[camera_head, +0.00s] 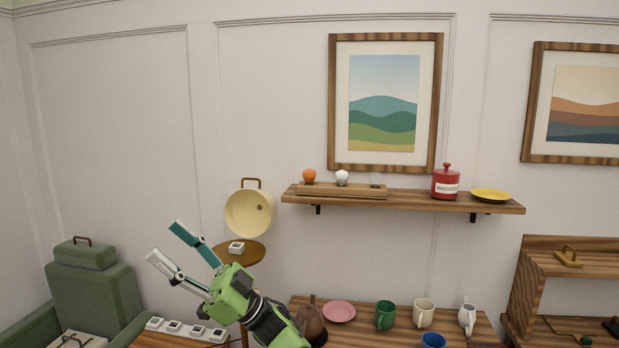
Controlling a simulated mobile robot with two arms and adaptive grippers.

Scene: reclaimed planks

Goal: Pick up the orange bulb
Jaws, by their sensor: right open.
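The orange bulb (309,176) stands at the left end of a wooden holder (345,191) on the wall shelf. A white bulb (342,177) stands to its right in the same holder. My right gripper (165,241) is open and empty, low and left of the shelf, well apart from the orange bulb. Its fingers point up and to the left. My left gripper is not in view.
The wall shelf (400,202) also carries a red canister (445,184) and a yellow plate (491,195). A cream pan (249,213) and a round stand (240,256) are near my gripper. Mugs and a pink plate (339,312) stand on the table below.

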